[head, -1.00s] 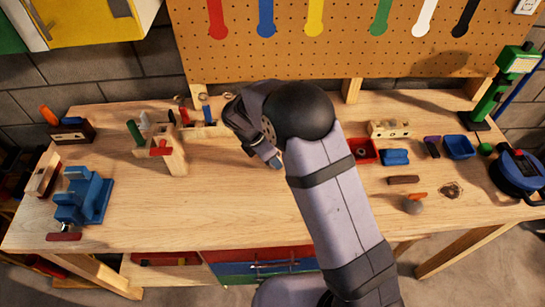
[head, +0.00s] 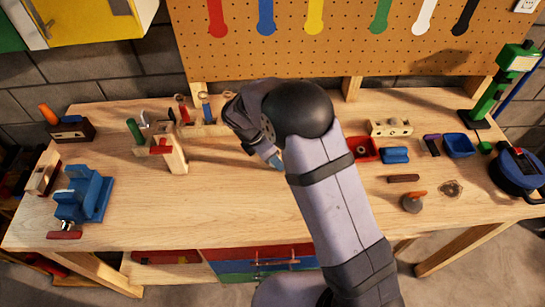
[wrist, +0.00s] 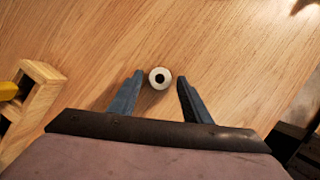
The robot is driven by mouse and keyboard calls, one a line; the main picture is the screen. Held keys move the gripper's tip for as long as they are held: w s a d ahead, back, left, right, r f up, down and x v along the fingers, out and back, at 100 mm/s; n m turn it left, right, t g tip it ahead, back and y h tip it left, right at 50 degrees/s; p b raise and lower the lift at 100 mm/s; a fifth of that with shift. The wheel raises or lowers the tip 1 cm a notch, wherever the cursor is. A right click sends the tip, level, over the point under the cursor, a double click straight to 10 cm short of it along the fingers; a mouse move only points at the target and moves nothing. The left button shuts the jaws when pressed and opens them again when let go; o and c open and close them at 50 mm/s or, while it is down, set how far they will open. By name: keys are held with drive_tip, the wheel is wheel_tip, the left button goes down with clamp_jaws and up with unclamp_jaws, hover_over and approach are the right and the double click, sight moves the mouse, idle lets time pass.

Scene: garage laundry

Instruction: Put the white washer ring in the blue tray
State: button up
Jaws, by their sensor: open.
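The white washer ring (wrist: 160,78) lies on the wooden bench top in the wrist view, its dark hole facing up. My gripper (wrist: 160,76) is open, with one blue-grey finger to the left of the ring and one to the right, near the fingertips. A gap shows on both sides of the ring; I cannot tell the height of the fingertips above the bench. In the head view my gripper (head: 273,160) is mostly behind my arm, and the ring is hidden. The blue tray (head: 459,146) stands empty at the right of the bench.
A red tray (head: 362,150) and a blue block (head: 395,155) lie left of the blue tray. A wooden block with holes (head: 389,128) is behind them. A blue vise (head: 84,195) and a wooden tool holder (head: 175,155) stand at the left. The bench's front middle is clear.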

drive_tip(key=b+v, duration=0.2)
drive_tip(key=v, duration=0.9)
drive_tip(key=shift+r, duration=0.4)
drive_tip(key=shift+a, duration=0.15)
drive_tip(key=s+d+f+m+y, duration=0.1)
drive_tip(key=s+d+f+m, duration=0.1)
drive_tip(key=s+d+m, duration=0.3)
drive_tip(key=s+d+f+m+g+y, duration=0.1)
drive_tip(key=s+d+m, duration=0.4)
drive_tip(key=s+m, duration=0.4)
drive_tip(key=s+d+f+m+g+y, duration=0.1)
drive_tip(key=s+d+f+m+y, duration=0.1)
drive_tip(key=s+d+m, duration=0.3)
drive_tip(key=shift+s+f+m, duration=0.15)
drive_tip(key=shift+s+m, duration=0.55)
drive_tip(key=shift+m, duration=0.45)
drive_tip(key=shift+s+f+m, duration=0.15)
drive_tip(key=shift+s+m, duration=0.55)
drive_tip(key=shift+m, duration=0.45)
drive_tip(key=shift+o, duration=0.5)
drive_tip(key=shift+s+f+m, duration=0.1)
drive_tip(key=shift+s+m, duration=0.15)
drive_tip(key=shift+m, duration=0.05)
